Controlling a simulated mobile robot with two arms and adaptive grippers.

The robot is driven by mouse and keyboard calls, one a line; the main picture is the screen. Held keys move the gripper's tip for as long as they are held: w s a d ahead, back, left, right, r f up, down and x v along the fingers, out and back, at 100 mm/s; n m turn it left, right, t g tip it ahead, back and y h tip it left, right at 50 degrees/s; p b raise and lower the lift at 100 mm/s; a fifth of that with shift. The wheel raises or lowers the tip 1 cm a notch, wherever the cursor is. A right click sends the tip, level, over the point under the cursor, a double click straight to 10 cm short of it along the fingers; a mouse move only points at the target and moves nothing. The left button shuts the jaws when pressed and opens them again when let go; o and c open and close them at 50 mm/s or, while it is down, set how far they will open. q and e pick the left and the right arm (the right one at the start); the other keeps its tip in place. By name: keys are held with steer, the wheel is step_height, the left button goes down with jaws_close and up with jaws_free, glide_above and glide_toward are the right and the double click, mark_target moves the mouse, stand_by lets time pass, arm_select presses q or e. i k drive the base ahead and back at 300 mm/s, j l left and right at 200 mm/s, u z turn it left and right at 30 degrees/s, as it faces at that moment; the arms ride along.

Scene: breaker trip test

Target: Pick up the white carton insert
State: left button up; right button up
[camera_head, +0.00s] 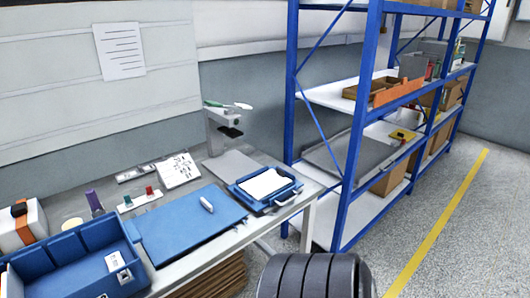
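A flat white piece (264,184), which looks like the white carton insert, lies in a small blue tray (286,197) at the right end of the workbench. I cannot tell for sure that it is the insert. A small white rounded object (206,204) lies on the blue mat (180,228) to its left. Neither of my grippers is in view.
A large blue bin (72,258) with compartments stands at the bench's left end. A grey stand (222,130) rises behind the mat. A blue shelf rack (366,110) stands close on the right. Open floor (470,235) lies beyond it.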

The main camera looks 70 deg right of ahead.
mark_target(261, 187)
steer(key=i+l+z, duration=0.15)
steer(key=z, duration=0.25)
steer(key=i+l+z, duration=0.1)
steer(key=z, duration=0.35)
steer(key=i+j, duration=0.05)
steer(key=i, duration=0.05)
